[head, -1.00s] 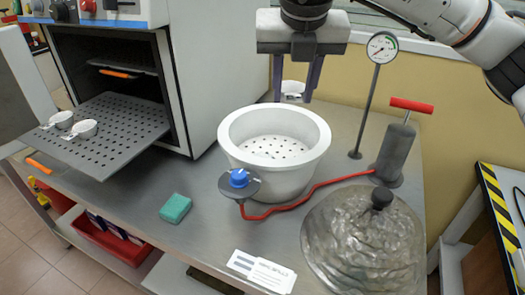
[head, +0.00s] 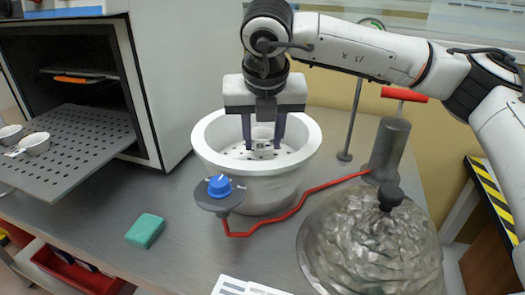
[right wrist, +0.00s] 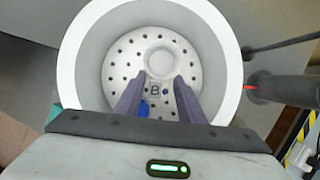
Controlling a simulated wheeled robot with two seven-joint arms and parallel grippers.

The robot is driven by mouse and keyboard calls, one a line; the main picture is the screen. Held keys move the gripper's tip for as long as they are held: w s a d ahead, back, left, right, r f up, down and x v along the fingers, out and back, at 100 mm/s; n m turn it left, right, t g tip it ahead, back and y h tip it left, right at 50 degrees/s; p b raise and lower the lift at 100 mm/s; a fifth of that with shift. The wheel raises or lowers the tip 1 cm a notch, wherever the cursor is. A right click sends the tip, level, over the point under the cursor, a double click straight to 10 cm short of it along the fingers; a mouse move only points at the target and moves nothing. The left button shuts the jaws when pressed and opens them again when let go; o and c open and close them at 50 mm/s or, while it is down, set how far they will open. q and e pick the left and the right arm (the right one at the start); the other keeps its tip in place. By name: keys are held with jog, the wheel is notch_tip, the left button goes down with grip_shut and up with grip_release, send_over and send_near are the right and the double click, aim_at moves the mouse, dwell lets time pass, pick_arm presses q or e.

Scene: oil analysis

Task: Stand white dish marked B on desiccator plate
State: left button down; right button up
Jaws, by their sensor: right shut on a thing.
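The white dish marked B (right wrist: 160,62) is a small round dish with a tab lettered B. My right gripper (head: 263,146) is shut on its tab, inside the mouth of the white desiccator bowl (head: 207,145). The dish is over the perforated white desiccator plate (right wrist: 121,70), toward the far side of its middle in the right wrist view. It looks level and close to the plate; I cannot tell whether it touches. In the head view the fingers partly hide it. My left gripper is not in view.
A blue-knobbed valve (head: 220,187) sticks out at the bowl's front, with a red hose (head: 310,207) to a pump (head: 390,148). A domed lid (head: 365,245) lies at right. Two other white dishes (head: 34,144) sit on the oven shelf (head: 80,150). A green sponge (head: 145,230) lies at front left.

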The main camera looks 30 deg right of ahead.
aim_at(263, 146)
jog(key=shift+f, duration=1.65)
jog(key=o, duration=1)
jog(key=shift+o, duration=0.2)
jog(key=shift+r, duration=0.1)
jog(key=v, duration=1.2)
jog(key=shift+w+r, duration=0.1)
